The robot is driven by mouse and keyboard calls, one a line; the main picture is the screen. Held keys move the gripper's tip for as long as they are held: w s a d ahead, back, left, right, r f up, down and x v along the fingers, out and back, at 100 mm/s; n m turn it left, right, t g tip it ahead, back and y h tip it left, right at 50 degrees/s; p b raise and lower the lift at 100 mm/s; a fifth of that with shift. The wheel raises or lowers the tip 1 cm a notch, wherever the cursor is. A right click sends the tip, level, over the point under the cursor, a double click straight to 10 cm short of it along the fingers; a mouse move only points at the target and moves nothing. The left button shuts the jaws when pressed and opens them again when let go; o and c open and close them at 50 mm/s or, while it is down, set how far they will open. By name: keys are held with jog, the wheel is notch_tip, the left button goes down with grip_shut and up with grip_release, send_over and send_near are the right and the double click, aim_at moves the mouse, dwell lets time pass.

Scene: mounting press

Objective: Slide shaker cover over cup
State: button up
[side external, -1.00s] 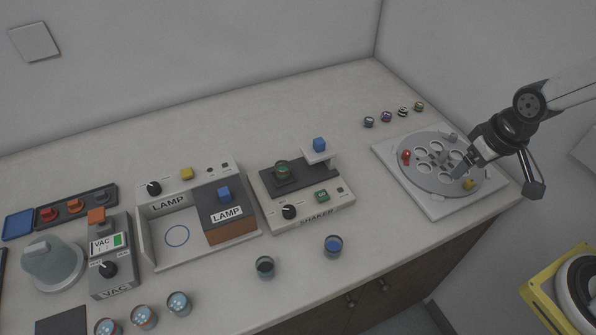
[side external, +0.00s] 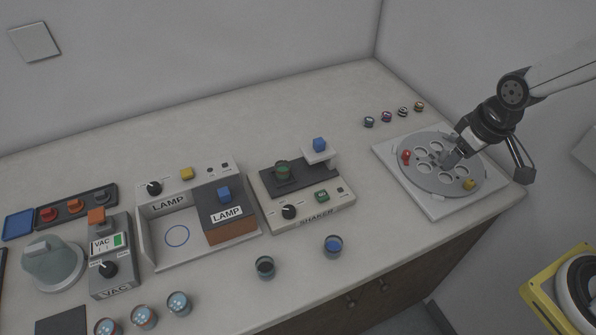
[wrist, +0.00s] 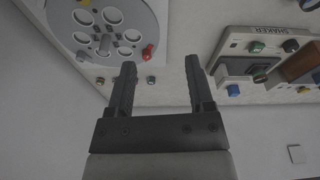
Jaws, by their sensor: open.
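The shaker (side external: 308,213) is a light box on the bench, with a dark platform, a black knob and a green button on its front. A cup (side external: 283,170) with a greenish look sits on the dark platform. The cover appears to be the pale plate with a blue knob (side external: 319,146) at the platform's right end, beside the cup and apart from it. My gripper (side external: 452,157) is above the round holed plate, well right of the shaker. In the wrist view my gripper (wrist: 158,85) is open and empty, with the shaker (wrist: 262,45) to its right.
The round holed plate (side external: 408,174) has red and yellow knobs. Several small cups (side external: 387,117) stand behind it. The lamp box (side external: 240,237) stands left of the shaker. Two cups (side external: 333,246) (side external: 265,267) stand in front. Bench between shaker and holed plate is clear.

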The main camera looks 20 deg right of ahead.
jog(key=w+a+r+n+g, duration=0.1)
jog(key=w+a+n, duration=0.7)
jog(key=w, duration=0.5)
jog(key=n+g, duration=0.1)
jog(key=n, duration=0.8)
send_over(319, 141)
jog(key=shift+f, duration=0.2)
jog(key=shift+f, duration=3.75)
grip_shut()
jog(key=shift+r, duration=0.1)
